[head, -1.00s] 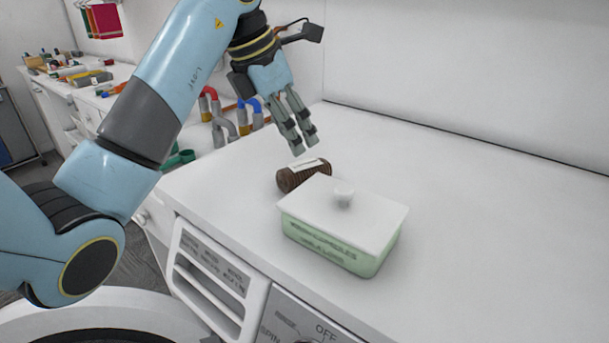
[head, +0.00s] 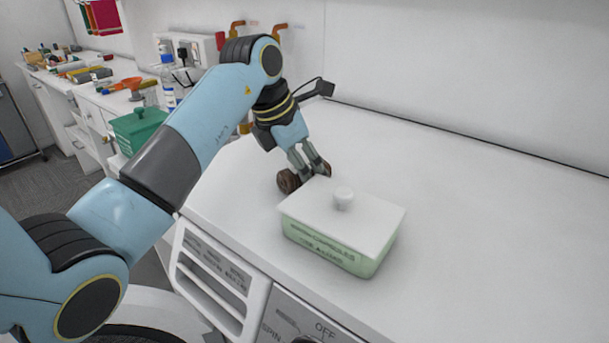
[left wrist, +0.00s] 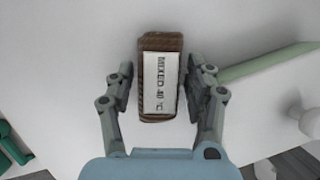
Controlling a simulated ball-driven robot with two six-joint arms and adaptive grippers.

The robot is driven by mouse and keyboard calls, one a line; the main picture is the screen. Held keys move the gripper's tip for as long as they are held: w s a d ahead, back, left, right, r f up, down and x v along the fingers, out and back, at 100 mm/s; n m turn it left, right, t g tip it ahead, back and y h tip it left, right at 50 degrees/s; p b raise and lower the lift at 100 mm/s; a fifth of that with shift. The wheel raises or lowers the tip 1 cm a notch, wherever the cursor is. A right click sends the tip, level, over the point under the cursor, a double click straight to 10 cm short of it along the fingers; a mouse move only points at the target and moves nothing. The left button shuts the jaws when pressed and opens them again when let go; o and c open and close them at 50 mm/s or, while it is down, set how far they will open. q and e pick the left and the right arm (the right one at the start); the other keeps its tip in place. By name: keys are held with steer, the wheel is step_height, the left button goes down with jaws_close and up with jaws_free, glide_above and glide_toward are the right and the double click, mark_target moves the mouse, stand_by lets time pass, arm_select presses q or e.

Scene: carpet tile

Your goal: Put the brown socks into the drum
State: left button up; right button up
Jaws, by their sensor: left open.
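The brown socks (head: 288,181) are a rolled bundle lying on the white top, behind the lidded green box. In the left wrist view the bundle (left wrist: 147,48) carries a white label reading "MIXED 40 °C". My left gripper (head: 314,170) is down at the bundle and hides part of it. In the left wrist view my left gripper (left wrist: 160,82) is open, with one finger on each side of the bundle and small gaps visible. The drum is not seen; a front panel (head: 308,318) with "SPIN" and "OFF" shows below the top. My right gripper is not in view.
A pale green box (head: 335,250) with a white knobbed lid stands close in front of the socks. The white top (head: 480,220) is clear to the right. A dark green lidded box (head: 138,130) and several tools sit on the left counter.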

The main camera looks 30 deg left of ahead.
arm_select(q)
steer(key=shift+f, duration=0.3)
stand_by(0.4)
steer(key=c, duration=0.8)
